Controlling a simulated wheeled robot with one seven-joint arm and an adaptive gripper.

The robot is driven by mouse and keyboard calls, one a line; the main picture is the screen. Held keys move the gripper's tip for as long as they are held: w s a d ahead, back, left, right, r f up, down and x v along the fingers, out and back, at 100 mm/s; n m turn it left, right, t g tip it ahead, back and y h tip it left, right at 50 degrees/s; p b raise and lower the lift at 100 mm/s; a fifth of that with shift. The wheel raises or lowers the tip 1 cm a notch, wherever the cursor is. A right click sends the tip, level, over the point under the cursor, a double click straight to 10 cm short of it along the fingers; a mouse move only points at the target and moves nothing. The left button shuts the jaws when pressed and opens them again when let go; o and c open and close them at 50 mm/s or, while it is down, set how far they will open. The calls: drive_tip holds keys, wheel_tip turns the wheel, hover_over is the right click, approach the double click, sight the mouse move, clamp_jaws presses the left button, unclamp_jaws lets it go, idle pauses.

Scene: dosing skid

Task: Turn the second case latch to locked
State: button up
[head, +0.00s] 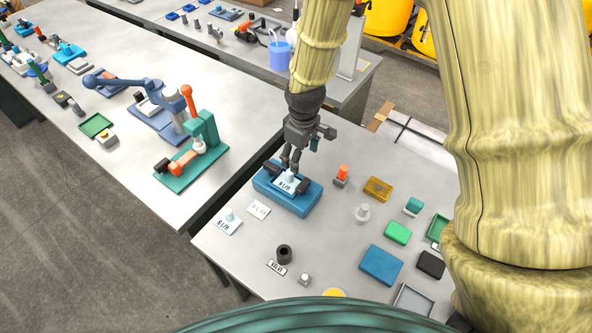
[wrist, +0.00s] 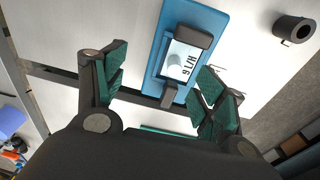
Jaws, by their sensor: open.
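In the wrist view the case (wrist: 163,50) has one larger dark block (wrist: 193,37) and one smaller dark block (wrist: 170,95) beside the label. I cannot tell which is the second latch or how it is set. My gripper (head: 291,170) is open and empty above the case; its fingers (wrist: 158,98) straddle the smaller block's side.
A black cylinder (head: 284,254) stands in front. An orange-topped part (head: 342,175), a yellow box (head: 378,188) and a green block (head: 397,233) stand to the right. A gap separates this bench from the left bench.

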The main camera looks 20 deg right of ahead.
sight(303, 184)
drive_tip(key=s+f, duration=0.1)
drive_tip(key=s, duration=0.2)
drive_tip(key=s+f, duration=0.1)
drive_tip(key=s, duration=0.1)
drive_tip(key=s+f, duration=0.1)
drive_tip(key=s, duration=0.2)
drive_tip(key=shift+s+a+f+p, duration=0.15)
drive_tip(key=shift+s+p, duration=0.2)
drive_tip(key=shift+s, duration=0.2)
drive_tip(key=shift+g, duration=0.5)
drive_tip(key=w+f, duration=0.1)
drive_tip(key=w, duration=0.1)
drive_tip(key=w+f, duration=0.3)
drive_tip(key=w, duration=0.1)
drive_tip(key=shift+a+f, duration=0.1)
drive_tip(key=shift+f, duration=0.2)
drive_tip(key=shift+w, duration=0.3)
drive_tip(key=shift+s+r, duration=0.7)
drive_tip(key=shift+s, duration=0.2)
drive_tip(key=c, duration=1)
drive_tip(key=shift+s+d+r, duration=0.15)
drive_tip(key=shift+s+d, duration=0.05)
drive_tip(key=shift+s, duration=0.3)
drive_tip(key=shift+s+d+r, duration=0.15)
drive_tip(key=shift+s, duration=0.35)
drive_tip(key=shift+c, duration=0.2)
drive_tip(key=shift+w+a+f, duration=0.4)
drive_tip(key=shift+w, duration=0.25)
